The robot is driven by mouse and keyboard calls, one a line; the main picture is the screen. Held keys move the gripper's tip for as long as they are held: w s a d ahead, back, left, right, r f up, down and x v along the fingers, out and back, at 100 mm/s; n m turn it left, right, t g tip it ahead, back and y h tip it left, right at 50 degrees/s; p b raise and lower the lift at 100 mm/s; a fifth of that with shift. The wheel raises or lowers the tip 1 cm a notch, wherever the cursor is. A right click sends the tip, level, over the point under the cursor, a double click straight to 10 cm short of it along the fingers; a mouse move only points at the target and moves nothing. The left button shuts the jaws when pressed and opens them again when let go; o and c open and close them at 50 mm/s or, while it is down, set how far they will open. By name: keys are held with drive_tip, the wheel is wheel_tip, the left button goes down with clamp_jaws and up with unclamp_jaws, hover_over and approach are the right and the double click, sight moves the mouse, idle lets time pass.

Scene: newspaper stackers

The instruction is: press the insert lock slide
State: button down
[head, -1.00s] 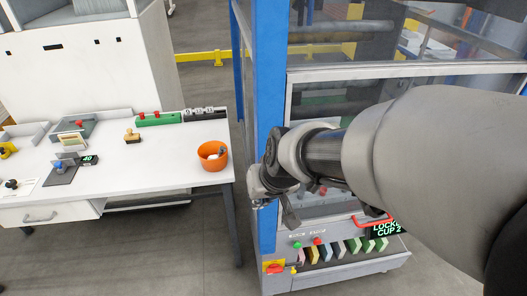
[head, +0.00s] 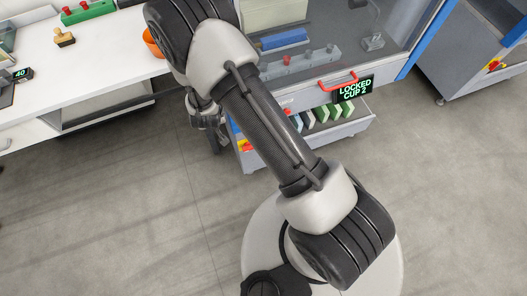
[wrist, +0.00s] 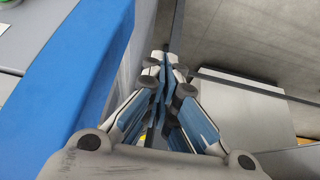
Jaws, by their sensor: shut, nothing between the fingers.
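I cannot single out the insert lock slide in any view. The machine front (head: 305,150) carries a red handle (head: 337,80) and a lit display (head: 353,90) reading "LOCKED CUP 2". Below them is an open bay with coloured inserts (head: 335,112). A yellow and red control (head: 243,146) shows at the bay's left end, partly covered by my arm. My gripper (wrist: 166,62) is shut and empty in the wrist view, beside the machine's blue post (wrist: 72,85).
A white table stands left in the head view, holding a stamp (head: 63,37), a green block with red knobs (head: 88,10) and an orange cup (head: 153,42). Another grey cabinet (head: 470,60) stands at right. Open grey floor lies in front.

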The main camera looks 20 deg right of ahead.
drive_tip(key=s+d+f+h, duration=0.1)
drive_tip(key=s+d+f, duration=0.2)
drive_tip(key=f, duration=0.4)
drive_tip(key=s+d+f+n+h+b, duration=0.1)
drive_tip(key=s+d+f, duration=0.2)
drive_tip(key=f, duration=0.5)
drive_tip(key=s+d+f+h, duration=0.2)
drive_tip(key=s+d+f, duration=0.1)
drive_tip(key=s+f, duration=0.2)
wheel_tip(320, 180, down, 3)
drive_tip(key=shift+s+r+t+b, duration=0.2)
drive_tip(key=shift+s+t+b, duration=0.1)
drive_tip(key=w+d+f+b, duration=0.5)
drive_tip(key=d+f, duration=0.2)
drive_tip(key=d, duration=0.1)
drive_tip(key=shift+w, duration=0.4)
